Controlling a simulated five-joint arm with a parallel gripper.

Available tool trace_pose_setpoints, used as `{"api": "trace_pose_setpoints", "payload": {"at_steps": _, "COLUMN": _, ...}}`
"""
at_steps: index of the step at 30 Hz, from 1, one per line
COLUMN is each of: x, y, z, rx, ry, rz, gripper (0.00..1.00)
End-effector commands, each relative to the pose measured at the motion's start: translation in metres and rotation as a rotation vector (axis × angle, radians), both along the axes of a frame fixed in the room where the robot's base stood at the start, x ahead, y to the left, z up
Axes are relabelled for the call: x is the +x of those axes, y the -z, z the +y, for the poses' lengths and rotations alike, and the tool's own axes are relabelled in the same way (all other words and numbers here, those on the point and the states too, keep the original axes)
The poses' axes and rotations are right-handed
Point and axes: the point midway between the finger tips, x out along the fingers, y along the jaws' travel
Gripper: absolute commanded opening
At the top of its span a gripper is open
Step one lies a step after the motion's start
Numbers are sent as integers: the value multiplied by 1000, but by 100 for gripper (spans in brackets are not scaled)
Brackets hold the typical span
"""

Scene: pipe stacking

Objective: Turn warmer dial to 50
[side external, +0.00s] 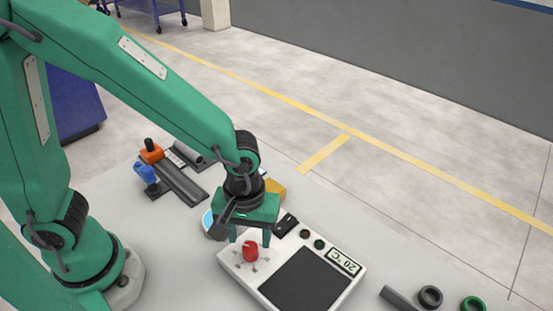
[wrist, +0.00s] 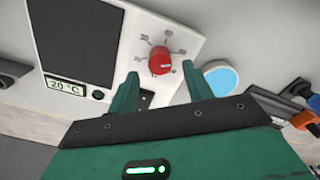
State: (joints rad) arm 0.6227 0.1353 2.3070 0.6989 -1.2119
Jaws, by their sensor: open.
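The red warmer dial (side external: 250,253) sits on the white warmer panel (side external: 232,268), beside a dark heating plate. It also shows in the wrist view (wrist: 160,60), ringed by printed numbers. A pale line marks the knob, but I cannot tell exactly which number it points to. The warmer's display (side external: 344,262) reads 20 °C, also in the wrist view (wrist: 65,86). My gripper (side external: 250,239) is open and points down just above the dial. In the wrist view my gripper's fingertips (wrist: 160,69) stand to either side of the dial, with gaps between.
A light blue disc (wrist: 221,77) lies beside the warmer. Dark pipes (side external: 180,182) and orange and blue clamp-like parts (side external: 151,152) lie at the back left. A black ring (side external: 430,296) and a green ring (side external: 472,304) lie at the front right.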

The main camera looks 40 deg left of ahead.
Motion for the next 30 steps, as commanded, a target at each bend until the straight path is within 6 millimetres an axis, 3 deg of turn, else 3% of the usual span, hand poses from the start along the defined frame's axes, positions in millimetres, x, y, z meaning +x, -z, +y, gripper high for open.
{"api": "trace_pose_setpoints", "payload": {"at_steps": 10, "x": 0, "y": -35, "z": 0, "rx": -1, "ry": 0, "rz": -2, "gripper": 50}}
{"api": "trace_pose_setpoints", "payload": {"at_steps": 30, "x": 3, "y": -48, "z": 9, "rx": -13, "ry": 22, "rz": -20, "gripper": 50}}
